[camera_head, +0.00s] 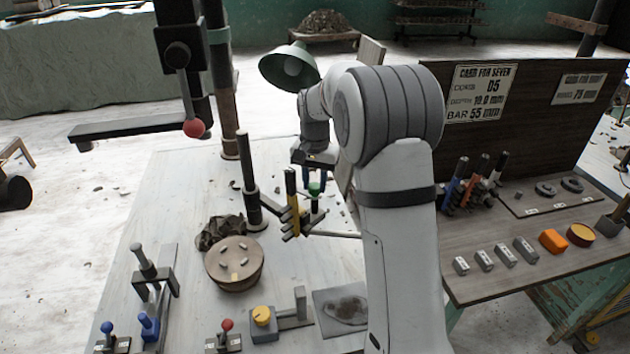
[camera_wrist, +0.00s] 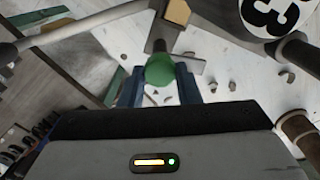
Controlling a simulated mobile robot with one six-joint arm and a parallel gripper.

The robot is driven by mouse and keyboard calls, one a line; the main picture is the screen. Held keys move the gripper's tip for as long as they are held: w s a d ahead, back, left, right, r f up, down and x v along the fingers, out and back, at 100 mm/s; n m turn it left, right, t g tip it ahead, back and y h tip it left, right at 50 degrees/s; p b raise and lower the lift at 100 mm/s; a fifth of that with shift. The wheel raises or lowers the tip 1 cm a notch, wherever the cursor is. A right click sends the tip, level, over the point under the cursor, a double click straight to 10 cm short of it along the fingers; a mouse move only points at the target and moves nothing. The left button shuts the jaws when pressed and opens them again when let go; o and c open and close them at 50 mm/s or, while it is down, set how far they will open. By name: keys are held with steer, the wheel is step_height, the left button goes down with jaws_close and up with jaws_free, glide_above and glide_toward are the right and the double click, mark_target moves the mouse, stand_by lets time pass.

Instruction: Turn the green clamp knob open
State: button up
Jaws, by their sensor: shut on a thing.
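The green clamp knob (camera_head: 314,189) sits on top of a dark upright piece beside a yellow block (camera_head: 290,215) on the pale table. My gripper (camera_head: 315,181) reaches down from above with its blue fingers around the knob. In the wrist view the round green knob (camera_wrist: 160,70) lies between the two blue fingers of my gripper (camera_wrist: 160,84), one on each side. The gripper is shut on the knob. My arm hides part of the table to the right of the clamp.
A dark post (camera_head: 249,180) stands just left of the clamp, and a green lamp (camera_head: 289,67) hangs behind. A round wooden turntable (camera_head: 234,282) and a yellow dial (camera_head: 262,316) are nearer the front. A side bench (camera_head: 500,280) with blocks is at right.

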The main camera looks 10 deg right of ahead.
mark_target(315, 185)
stand_by(0.4)
steer(key=o, duration=1)
step_height(315, 185, up, 7)
steer(key=shift+r, duration=0.4)
